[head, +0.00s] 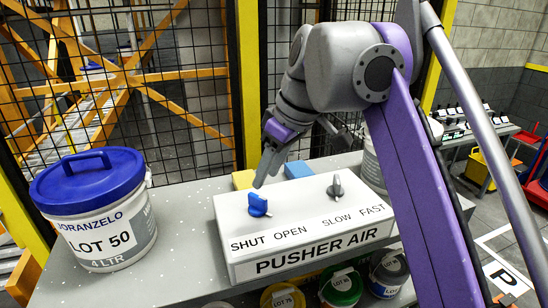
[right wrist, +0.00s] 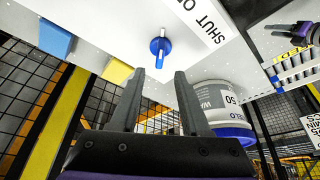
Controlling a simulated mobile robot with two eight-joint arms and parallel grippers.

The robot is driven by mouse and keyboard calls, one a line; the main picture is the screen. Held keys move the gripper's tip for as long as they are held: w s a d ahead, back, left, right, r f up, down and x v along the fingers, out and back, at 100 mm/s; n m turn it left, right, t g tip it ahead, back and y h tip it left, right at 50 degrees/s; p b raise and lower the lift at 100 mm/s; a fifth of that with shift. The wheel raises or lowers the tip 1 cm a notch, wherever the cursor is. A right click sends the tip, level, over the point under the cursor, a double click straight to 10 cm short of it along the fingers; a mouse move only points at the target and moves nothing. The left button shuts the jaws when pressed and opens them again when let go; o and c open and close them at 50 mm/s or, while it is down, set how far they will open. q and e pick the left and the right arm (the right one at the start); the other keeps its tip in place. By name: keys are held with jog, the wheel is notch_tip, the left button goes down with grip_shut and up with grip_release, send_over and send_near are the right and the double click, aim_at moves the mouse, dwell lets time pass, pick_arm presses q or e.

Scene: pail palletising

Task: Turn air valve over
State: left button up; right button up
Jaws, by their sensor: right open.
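The air valve is a blue knob (head: 258,205) on the sloping top of a white box marked PUSHER AIR (head: 290,263). The words SHUT and OPEN stand below it. I cannot tell which word it points at. My right gripper (head: 267,172) is just above and behind the knob, fingers pointing down at it. In the right wrist view, my right gripper (right wrist: 157,75) is open and empty. The blue knob (right wrist: 160,47) lies beyond the fingertips, roughly centred between them and apart from them. A purple and dark part (right wrist: 285,29) there looks like my left gripper; its jaws are unclear.
A grey knob (head: 336,187) marked SLOW and FAST sits to the right on the same box. A white pail with a blue lid (head: 96,215) stands left on the grey table. Yellow (head: 243,179) and blue (head: 298,169) blocks lie behind the box. Mesh fencing is behind.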

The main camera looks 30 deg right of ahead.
pick_arm(q)
jog(key=shift+w, duration=0.1)
pick_arm(e)
jog(key=shift+v, duration=1.95)
